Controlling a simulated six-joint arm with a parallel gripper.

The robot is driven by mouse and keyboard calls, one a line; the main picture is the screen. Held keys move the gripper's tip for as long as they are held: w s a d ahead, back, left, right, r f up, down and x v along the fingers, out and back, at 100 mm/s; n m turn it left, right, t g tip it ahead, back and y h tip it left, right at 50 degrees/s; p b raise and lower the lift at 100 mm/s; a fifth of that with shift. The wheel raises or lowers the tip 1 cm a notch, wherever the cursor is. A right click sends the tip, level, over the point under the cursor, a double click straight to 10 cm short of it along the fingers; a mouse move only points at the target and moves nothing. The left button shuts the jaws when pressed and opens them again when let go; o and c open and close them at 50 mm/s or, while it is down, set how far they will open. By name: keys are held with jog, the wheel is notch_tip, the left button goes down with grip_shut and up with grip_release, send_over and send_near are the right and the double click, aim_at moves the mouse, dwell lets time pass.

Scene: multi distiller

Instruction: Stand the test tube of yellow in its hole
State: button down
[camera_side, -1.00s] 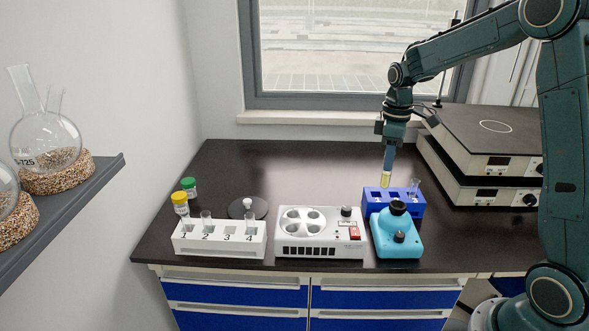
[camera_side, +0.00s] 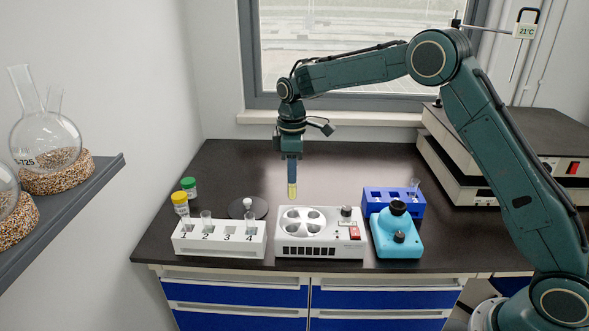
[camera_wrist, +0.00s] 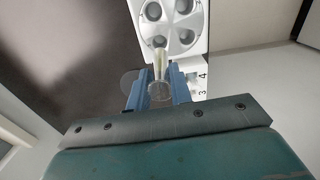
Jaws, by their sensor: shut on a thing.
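My gripper (camera_side: 292,178) is shut on the test tube of yellow (camera_side: 292,190) and holds it upright in the air, just behind the left end of the white four-hole device (camera_side: 320,248). The tube also shows between the fingers in the wrist view (camera_wrist: 160,68).
A teal device (camera_side: 397,238) stands in front of the blue rack. Yellow-capped (camera_side: 180,200) and green-capped (camera_side: 189,185) bottles and a dark round plate (camera_side: 258,208) are behind the white rack. The table's back middle is clear.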

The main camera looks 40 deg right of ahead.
aim_at(293, 199)
jog(key=shift+f, duration=0.1)
jog(key=shift+f, duration=2.1)
jog(key=shift+f, duration=0.2)
jog(key=shift+f, duration=0.7)
jog(key=shift+f, duration=0.7)
jog(key=shift+f, duration=0.35)
jog(key=shift+f, duration=0.35)
